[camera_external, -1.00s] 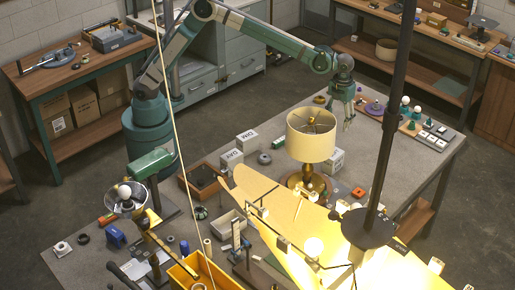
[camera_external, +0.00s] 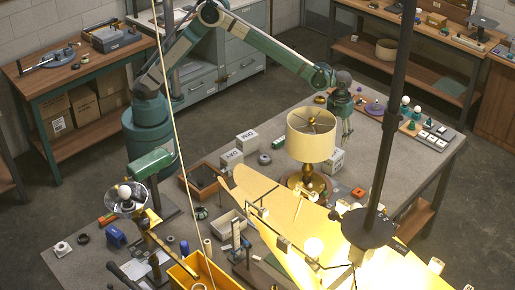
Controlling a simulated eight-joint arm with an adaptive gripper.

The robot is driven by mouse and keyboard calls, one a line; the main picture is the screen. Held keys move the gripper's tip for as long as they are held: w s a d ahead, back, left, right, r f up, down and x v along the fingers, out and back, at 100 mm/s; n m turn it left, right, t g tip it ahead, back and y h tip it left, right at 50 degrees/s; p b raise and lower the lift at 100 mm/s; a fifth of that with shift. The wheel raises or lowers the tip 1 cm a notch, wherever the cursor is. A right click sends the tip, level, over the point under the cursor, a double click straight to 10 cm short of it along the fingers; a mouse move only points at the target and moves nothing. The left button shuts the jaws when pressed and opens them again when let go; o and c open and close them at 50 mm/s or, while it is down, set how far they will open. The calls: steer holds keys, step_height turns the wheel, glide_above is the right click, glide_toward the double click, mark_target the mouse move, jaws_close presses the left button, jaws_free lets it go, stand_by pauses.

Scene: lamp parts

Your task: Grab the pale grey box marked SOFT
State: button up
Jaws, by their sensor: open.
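Three pale boxes stand on the grey workbench. One pale grey box (camera_external: 335,161) is just right of the cream-shaded lamp and partly hidden by it; its marking is too small to read. Two more pale boxes with dark lettering, one (camera_external: 247,141) and another (camera_external: 231,160), stand left of the lamp. I cannot tell for certain which is marked SOFT. My gripper (camera_external: 347,138) is open and empty, pointing down, above and slightly behind the box right of the lamp in the picture. I see no contact with it.
The cream-shaded lamp (camera_external: 311,137) stands close beside that box. An orange block (camera_external: 358,192) lies in front. A dark post (camera_external: 385,120) rises in the foreground. Small lamp parts and a tray (camera_external: 436,136) are at right.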

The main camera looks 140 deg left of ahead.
mark_target(334, 153)
step_height(334, 153, down, 7)
steer(key=shift+f, duration=0.15)
stand_by(0.5)
steer(key=shift+f, duration=3.15)
steer(key=c, duration=1)
